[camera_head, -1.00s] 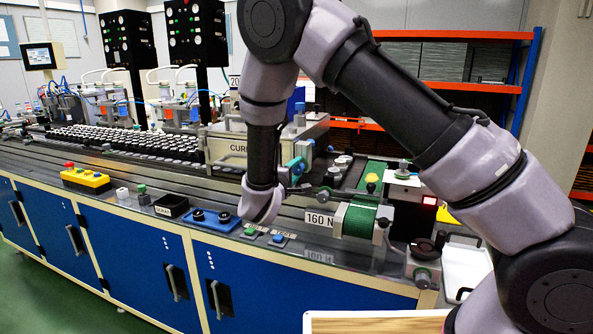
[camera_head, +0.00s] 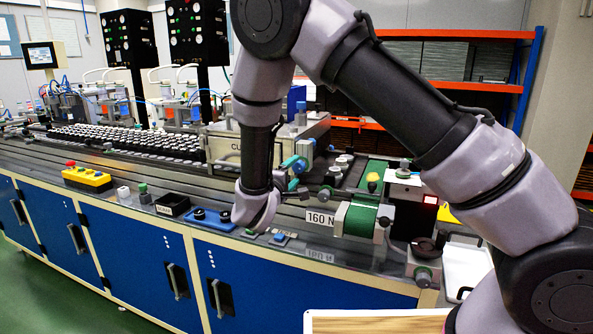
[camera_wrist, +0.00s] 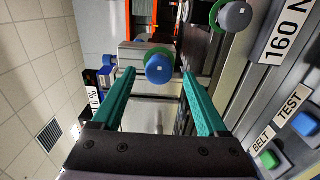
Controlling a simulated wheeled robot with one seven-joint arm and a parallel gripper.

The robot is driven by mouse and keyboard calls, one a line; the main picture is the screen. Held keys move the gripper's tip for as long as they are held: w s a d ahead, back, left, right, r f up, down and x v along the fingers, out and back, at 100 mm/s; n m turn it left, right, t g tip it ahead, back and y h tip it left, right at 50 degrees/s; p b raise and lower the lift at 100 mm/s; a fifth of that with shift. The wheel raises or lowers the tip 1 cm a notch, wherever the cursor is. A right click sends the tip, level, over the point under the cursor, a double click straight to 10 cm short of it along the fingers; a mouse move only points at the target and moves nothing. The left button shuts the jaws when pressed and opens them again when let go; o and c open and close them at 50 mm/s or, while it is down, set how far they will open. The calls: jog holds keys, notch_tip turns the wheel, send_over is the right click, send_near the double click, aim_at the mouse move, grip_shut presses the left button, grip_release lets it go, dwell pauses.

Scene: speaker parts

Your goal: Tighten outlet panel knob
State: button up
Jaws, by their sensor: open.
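A blue round knob (camera_wrist: 158,68) with a green ring behind it shows in the wrist view, on a pale housing. I take it to be the outlet panel knob. My gripper (camera_wrist: 158,76) is open, with its two teal fingers on either side of the knob's line. The wrist view does not settle whether the fingertips reach around it; no contact is visible. In the head view my gripper (camera_head: 291,173) is at the right end of the box marked CURE (camera_head: 234,150), partly hidden by my wrist. The blue knob (camera_head: 301,165) is small there.
A grey knob with a green ring (camera_wrist: 234,15) sits close by on the right in the wrist view. The 160 N sign (camera_head: 320,219) and green roller (camera_head: 360,216) stand right of my wrist. BELT and TEST buttons (camera_wrist: 306,124) lie on the bench front.

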jog(key=v, duration=0.8)
jog(key=s+d+r+m+g+h, duration=0.1)
jog(key=d+r+m+g, duration=0.25)
jog(key=d, duration=0.45)
jog(key=s+d+r+m+g+h, duration=0.1)
jog(key=d+r+m+g, duration=0.3)
jog(key=d, duration=0.5)
jog(key=s+d+r+m+g+h, duration=0.1)
jog(key=d+r+m+g, duration=0.15)
jog(key=d+g, duration=0.4)
jog(key=s+d+r+m+t+y, duration=0.2)
jog(key=s+d+r+m+y, duration=0.1)
jog(key=s+r+m+y, duration=0.1)
jog(key=s+d+r+m+t+y, duration=0.2)
jog(key=s+d+r+m+y, duration=0.2)
jog(key=s+r+y, duration=0.3)
jog(key=s+r, duration=0.2)
jog(key=shift+s, duration=0.35)
